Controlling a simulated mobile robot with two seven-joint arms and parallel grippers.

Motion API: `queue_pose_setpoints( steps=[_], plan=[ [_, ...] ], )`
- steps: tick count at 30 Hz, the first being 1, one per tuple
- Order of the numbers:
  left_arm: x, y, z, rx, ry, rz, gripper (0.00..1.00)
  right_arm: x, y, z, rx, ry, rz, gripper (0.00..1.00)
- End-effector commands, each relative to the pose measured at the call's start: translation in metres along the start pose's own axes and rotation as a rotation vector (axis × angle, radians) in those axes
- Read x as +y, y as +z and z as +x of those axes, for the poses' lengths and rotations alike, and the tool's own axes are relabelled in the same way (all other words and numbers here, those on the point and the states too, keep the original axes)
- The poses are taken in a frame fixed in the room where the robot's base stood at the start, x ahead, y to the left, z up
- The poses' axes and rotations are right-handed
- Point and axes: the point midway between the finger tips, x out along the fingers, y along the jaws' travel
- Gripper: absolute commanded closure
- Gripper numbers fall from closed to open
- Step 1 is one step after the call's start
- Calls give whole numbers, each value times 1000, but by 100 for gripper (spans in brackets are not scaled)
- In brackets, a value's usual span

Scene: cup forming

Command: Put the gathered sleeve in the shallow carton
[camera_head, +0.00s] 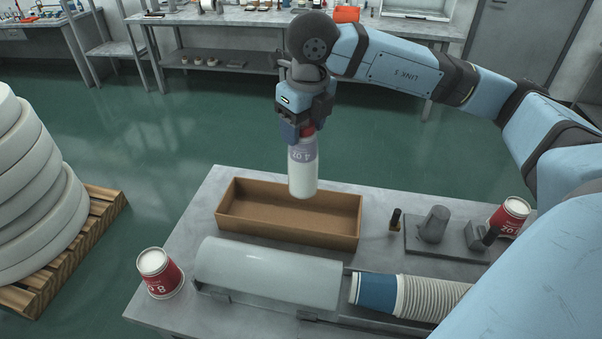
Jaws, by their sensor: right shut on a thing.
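The sleeve (302,174) is a white cylinder with a purple printed band near its top and a bit of red above that. My right gripper (304,133) is shut on its upper end and holds it upright, pointing down. The shallow carton (285,232) is a long, open brown box on the grey table. The sleeve's lower end overlaps the carton's far wall in the picture, and its exact height over the carton is hard to tell. The carton's visible inside is empty. My left gripper is not in view.
A white half-round cover (268,273) lies in front of the carton, with a row of nested cups (430,297) to its right. Red-and-white cups stand at the left (158,273) and right (508,217). A grey fixture (433,225) stands right of the carton.

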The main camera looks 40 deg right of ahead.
Motion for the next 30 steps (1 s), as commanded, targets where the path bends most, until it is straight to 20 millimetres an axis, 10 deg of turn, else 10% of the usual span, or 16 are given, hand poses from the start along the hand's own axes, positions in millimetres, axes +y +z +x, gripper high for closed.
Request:
queue_pose_setpoints(
  steps=[9,30],
  plan=[
    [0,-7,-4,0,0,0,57,0,-8,63,1,0,0,80],
    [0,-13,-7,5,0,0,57,0,-13,112,-1,0,0,80]
  ],
)
